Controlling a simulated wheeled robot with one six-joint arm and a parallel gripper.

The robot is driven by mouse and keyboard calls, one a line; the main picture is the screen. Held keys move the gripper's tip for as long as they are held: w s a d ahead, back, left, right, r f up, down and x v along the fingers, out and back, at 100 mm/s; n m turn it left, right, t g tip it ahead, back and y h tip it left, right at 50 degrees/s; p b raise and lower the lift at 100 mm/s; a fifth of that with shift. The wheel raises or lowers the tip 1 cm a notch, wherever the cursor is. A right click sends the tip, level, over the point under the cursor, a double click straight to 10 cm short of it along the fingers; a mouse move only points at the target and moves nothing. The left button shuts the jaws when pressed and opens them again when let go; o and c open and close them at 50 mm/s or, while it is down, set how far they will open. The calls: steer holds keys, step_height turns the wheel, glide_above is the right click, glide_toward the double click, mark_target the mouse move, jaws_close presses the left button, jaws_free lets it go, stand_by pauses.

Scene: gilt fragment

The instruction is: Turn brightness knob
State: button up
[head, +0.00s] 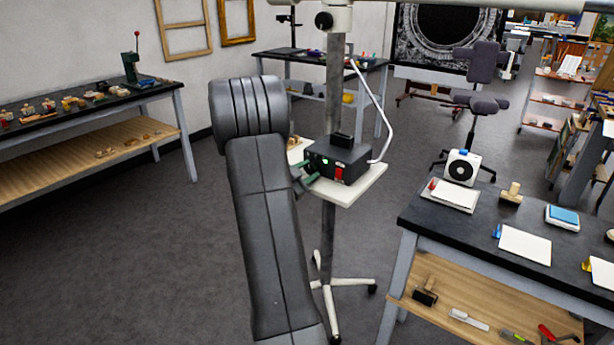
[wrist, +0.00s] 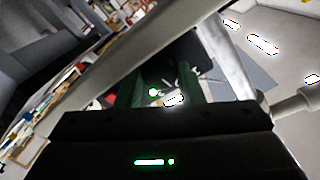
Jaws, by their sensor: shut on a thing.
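The black control box (head: 350,154) sits on a small white shelf (head: 368,182) on a wheeled stand. Its front has a small green light and a red switch (head: 338,174). My gripper (head: 311,172) reaches the left part of that front with its green fingers. In the wrist view my gripper (wrist: 160,88) shows its two green fingers against the dark front of the box, with a green light between them. The fingers are shut on the brightness knob, which is too dark and covered to make out itself.
The stand's pole (head: 328,245) rises through the shelf, and a white cable (head: 378,105) curves down beside the box. A dark-topped workbench (head: 420,215) is close on the right. Another bench (head: 50,125) stands along the left wall. The floor (head: 130,260) at left is clear.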

stand_by(0.4)
steer(key=o, duration=1)
steer(key=shift+s, duration=0.1)
steer(key=shift+c, duration=0.2)
steer(key=shift+p, duration=0.3)
